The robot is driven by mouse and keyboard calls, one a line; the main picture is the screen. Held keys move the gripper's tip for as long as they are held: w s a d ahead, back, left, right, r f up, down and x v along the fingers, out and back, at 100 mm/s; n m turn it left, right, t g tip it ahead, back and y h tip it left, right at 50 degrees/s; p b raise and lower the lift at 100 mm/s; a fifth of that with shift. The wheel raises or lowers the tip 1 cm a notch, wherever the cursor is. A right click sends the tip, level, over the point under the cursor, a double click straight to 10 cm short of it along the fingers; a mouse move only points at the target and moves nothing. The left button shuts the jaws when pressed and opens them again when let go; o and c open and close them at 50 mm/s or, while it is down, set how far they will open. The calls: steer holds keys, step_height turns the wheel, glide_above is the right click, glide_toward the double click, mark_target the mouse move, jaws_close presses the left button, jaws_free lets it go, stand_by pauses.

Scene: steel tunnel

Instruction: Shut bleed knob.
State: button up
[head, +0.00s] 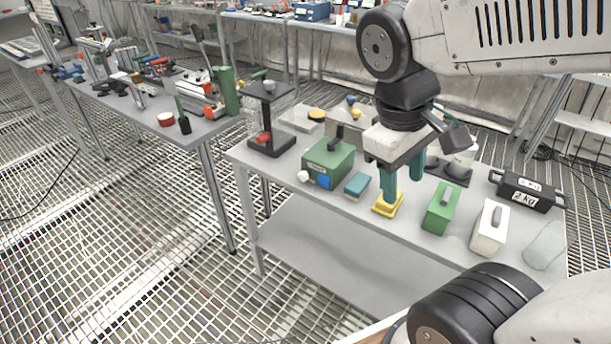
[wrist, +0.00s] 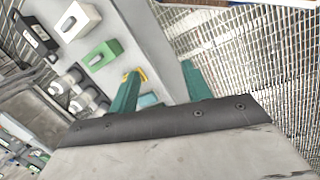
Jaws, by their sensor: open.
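My gripper (head: 403,190) is open, with two teal fingers pointing down over the front part of the grey bench. It also shows in the wrist view (wrist: 162,70), with nothing between the fingers. One finger overlaps a yellow stepped block (head: 386,210) in the head view; I cannot tell whether they touch. No part is clearly labelled as the bleed knob. A small white round knob (head: 303,176) is beside a green box (head: 328,165) with a blue front patch, left of my gripper. A red knob (head: 263,138) is on a black press-like stand (head: 270,100) farther left.
A teal block (head: 357,184) lies left of the yellow block. A green block (head: 441,208), a white block (head: 489,228) and a black 2 kg weight (head: 524,191) are to the right. A cluttered second bench (head: 150,110) stands left, across a gap of grated floor.

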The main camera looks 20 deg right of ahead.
steer(key=w+d+f+n+g+h, duration=0.2)
steer(key=w+f+n+h, duration=0.1)
steer(key=w+n+h, duration=0.3)
steer(key=n+t+h, duration=0.7)
steer(key=n+t, duration=0.6)
steer(key=n, duration=1.1)
glide_toward(302, 178)
steer(key=d, duration=0.1)
steer(key=x, duration=0.8)
steer(key=shift+w+r, duration=0.1)
steer(key=shift+w, duration=0.25)
steer(key=c, duration=1)
